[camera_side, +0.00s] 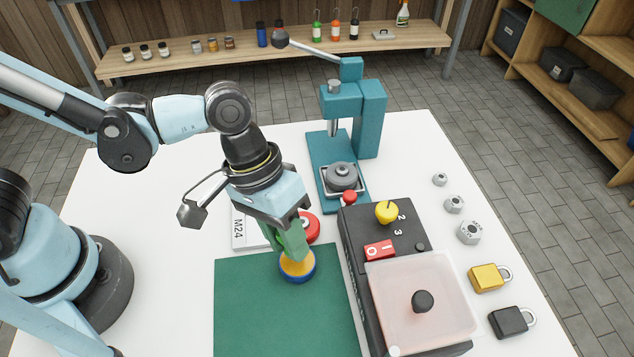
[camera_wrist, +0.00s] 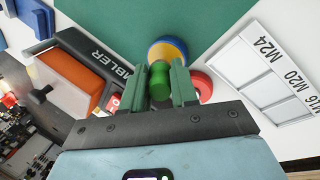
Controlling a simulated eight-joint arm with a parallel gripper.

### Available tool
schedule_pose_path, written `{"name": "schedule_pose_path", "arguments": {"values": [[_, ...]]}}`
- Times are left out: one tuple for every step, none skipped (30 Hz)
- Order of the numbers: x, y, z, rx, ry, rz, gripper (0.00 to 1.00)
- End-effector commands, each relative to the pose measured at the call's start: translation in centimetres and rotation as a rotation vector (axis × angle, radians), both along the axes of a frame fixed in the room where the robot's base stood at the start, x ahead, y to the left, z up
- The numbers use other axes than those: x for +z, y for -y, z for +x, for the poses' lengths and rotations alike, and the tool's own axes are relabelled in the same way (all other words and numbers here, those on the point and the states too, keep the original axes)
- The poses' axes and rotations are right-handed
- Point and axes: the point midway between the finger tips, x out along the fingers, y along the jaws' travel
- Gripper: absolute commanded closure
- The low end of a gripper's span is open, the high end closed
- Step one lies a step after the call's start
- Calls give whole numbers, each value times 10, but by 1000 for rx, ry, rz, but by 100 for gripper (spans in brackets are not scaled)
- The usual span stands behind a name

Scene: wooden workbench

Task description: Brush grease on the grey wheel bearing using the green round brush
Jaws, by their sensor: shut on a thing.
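My gripper (camera_side: 290,243) is shut on the green round brush, whose green handle (camera_wrist: 159,82) shows between the two green fingers in the wrist view. In the side view the fingers mostly hide the brush. Directly below the fingers is a round tin (camera_side: 297,272) with a blue rim and yellow contents, on the green mat; it also shows in the wrist view (camera_wrist: 168,50). The brush's lower end overlaps the tin; I cannot tell whether it touches the yellow. A grey round part (camera_side: 342,176), seemingly the wheel bearing, sits in a metal tray on the teal press.
A red round tin (camera_side: 311,228) stands close behind the gripper. The white M24 tray (camera_side: 240,229) lies to its left. The teal press (camera_side: 369,118) is behind. A black tumbler (camera_side: 355,245) stands right, with nuts and padlocks beyond. The green mat (camera_side: 260,325) is clear in front.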

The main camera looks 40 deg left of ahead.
Motion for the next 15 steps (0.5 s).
{"name": "schedule_pose_path", "arguments": {"values": [[0,0,0,0,0,0,100],[-1,0,0,0,0,0,100],[-1,0,0,0,0,0,100],[-1,0,0,0,0,0,100],[-2,0,0,0,0,0,100],[-2,0,0,0,0,0,100],[-2,0,0,0,0,0,100],[-3,0,0,0,0,0,100],[-3,0,0,0,0,0,100],[-3,0,0,0,0,0,100],[-4,0,0,0,0,0,100],[-4,0,0,0,0,0,100],[-5,0,0,0,0,0,100],[-5,0,0,0,0,0,100],[-5,0,0,0,0,0,100]]}}
